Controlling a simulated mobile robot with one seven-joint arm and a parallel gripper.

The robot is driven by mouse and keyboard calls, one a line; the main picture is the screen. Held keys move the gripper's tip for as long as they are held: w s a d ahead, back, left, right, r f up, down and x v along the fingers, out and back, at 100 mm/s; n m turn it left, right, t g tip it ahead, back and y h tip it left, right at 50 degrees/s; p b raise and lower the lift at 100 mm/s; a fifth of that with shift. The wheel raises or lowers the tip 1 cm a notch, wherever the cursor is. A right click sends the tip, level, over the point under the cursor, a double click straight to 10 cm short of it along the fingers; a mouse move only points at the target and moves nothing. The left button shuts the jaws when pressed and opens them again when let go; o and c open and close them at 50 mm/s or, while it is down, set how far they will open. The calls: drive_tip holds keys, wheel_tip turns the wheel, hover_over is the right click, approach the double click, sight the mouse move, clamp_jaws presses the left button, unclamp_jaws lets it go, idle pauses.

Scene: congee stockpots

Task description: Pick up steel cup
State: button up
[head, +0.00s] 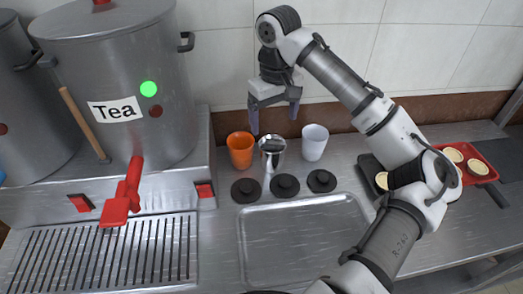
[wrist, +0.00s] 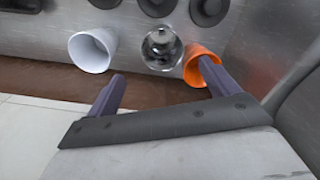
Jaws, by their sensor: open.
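The steel cup (head: 272,152) stands upright on the counter between an orange cup (head: 240,150) and a white cup (head: 314,142). My gripper (head: 274,120) is open and empty, above and behind the row of cups. In the wrist view the steel cup (wrist: 162,48) lies ahead of the gap between my fingers (wrist: 160,85), with the orange cup (wrist: 203,62) close on its right and the white cup (wrist: 92,50) on its left. One finger overlaps the orange cup in that view; I cannot tell whether they touch.
Several black lids (head: 285,186) lie in front of the cups, before a steel tray (head: 300,235). A large Tea pot (head: 120,60) stands at the left. A tiled wall (head: 225,70) rises close behind.

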sight(272, 158)
wheel_tip(272, 158, down, 8)
drive_tip(key=shift+d+r+p, duration=0.1)
drive_tip(key=shift+r+p, duration=0.1)
drive_tip(key=shift+p, duration=0.15)
drive_tip(key=shift+s+a+f+p, duration=0.1)
drive_tip(key=shift+f+p, duration=0.4)
drive_tip(key=shift+f, duration=1.05)
drive_tip(key=shift+s+a+f+p, duration=0.1)
drive_tip(key=shift+f+p, duration=0.35)
drive_tip(key=shift+f, duration=1.1)
drive_tip(key=c, duration=1.2)
